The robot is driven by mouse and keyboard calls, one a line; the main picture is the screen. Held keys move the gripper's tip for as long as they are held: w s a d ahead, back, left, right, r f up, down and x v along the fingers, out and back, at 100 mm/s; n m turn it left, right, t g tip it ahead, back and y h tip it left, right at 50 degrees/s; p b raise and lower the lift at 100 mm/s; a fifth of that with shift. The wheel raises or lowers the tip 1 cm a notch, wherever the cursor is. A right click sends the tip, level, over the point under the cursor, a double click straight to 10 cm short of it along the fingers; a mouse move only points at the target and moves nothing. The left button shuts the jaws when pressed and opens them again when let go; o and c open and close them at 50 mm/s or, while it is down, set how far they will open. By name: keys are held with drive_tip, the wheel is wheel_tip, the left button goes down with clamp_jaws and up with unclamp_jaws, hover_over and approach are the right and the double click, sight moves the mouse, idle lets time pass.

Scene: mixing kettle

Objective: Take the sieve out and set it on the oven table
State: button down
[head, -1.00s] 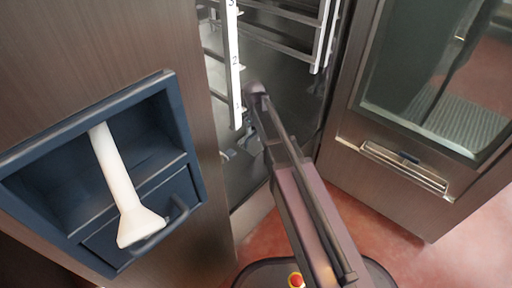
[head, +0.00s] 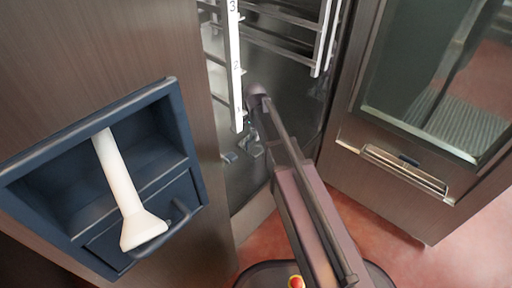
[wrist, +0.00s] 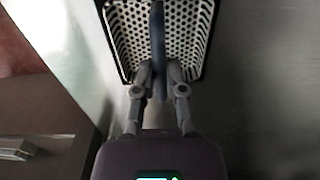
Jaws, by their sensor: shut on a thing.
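The sieve (wrist: 124,32) is a perforated pale panel with a dark rim, at the top of the wrist view. A dark blue handle bar (wrist: 158,30) runs down its middle. My gripper (wrist: 160,78) is shut on this bar, with one finger on each side. In the head view my gripper (head: 251,147) is low inside the open metal cabinet, beside a white numbered upright. The sieve cannot be made out clearly there; the arm and the dark interior hide most of it. I cannot tell what the sieve rests on. The oven table cannot be identified.
A numbered white rail (head: 235,75) and wire racks (head: 285,22) stand in the cabinet. A blue niche (head: 75,150) with a white scoop-like tool (head: 125,190) is at left. A glass-doored unit (head: 425,85) is at right. Red floor (head: 430,265) is clear at lower right.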

drive_tip(key=shift+r, duration=0.15)
drive_tip(key=shift+r+p, duration=2.5)
drive_tip(key=shift+p, duration=0.2)
drive_tip(key=shift+r, duration=0.1)
drive_tip(key=shift+r+p, duration=0.55)
drive_tip(key=shift+p, duration=0.1)
drive_tip(key=d+r+p, duration=0.2)
drive_tip(key=r+p, duration=2.7)
drive_tip(key=w+d+r+n+p, duration=0.1)
drive_tip(key=d+r+p, duration=0.2)
drive_tip(key=r+p, duration=2.7)
drive_tip(key=shift+w+d+r, duration=0.2)
drive_tip(key=shift+w+d, duration=0.1)
drive_tip(key=shift+d, duration=0.05)
